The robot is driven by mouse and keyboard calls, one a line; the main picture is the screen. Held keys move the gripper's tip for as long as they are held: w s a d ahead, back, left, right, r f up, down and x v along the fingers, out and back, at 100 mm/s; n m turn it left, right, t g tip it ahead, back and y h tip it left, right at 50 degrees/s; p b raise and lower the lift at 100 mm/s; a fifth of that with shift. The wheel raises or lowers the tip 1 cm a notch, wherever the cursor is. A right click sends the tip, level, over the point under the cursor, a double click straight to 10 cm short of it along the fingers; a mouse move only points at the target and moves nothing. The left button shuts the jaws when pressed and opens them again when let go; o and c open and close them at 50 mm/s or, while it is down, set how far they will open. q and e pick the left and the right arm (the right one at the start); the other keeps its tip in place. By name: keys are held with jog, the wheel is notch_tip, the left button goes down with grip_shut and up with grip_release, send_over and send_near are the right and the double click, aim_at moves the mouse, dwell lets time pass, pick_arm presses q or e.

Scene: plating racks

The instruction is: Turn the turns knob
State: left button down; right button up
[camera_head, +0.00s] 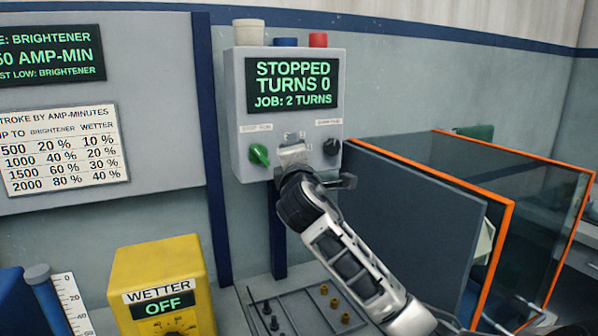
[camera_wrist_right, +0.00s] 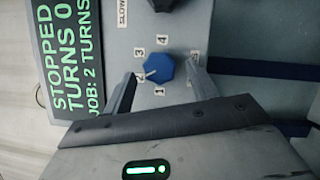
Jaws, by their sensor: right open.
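The turns knob (camera_wrist_right: 160,68) is a blue dial with a white pointer mark, ringed by the numbers 1 to 4. Its mark points toward the 2. My right gripper (camera_wrist_right: 162,84) is open, with one finger on each side of the knob and a visible gap to it. In the head view my right gripper (camera_head: 293,156) is at the lower middle of the grey control box (camera_head: 238,105) and hides the knob. The box's screen (camera_head: 292,84) reads STOPPED, TURNS 0, JOB: 2 TURNS. My left gripper is not in view.
A green knob (camera_head: 259,154) sits left of my right gripper and a black knob (camera_head: 331,147) right of it. A yellow WETTER box (camera_head: 165,262) reads OFF. An orange-edged tank (camera_head: 508,222) stands at right. A rack with pegs (camera_head: 305,306) lies below.

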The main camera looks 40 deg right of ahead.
pick_arm(q)
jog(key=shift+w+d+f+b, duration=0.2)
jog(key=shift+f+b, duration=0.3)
jog(key=shift+b, duration=0.75)
pick_arm(e)
jog(key=v, duration=1.5)
jog(key=shift+s, duration=0.2)
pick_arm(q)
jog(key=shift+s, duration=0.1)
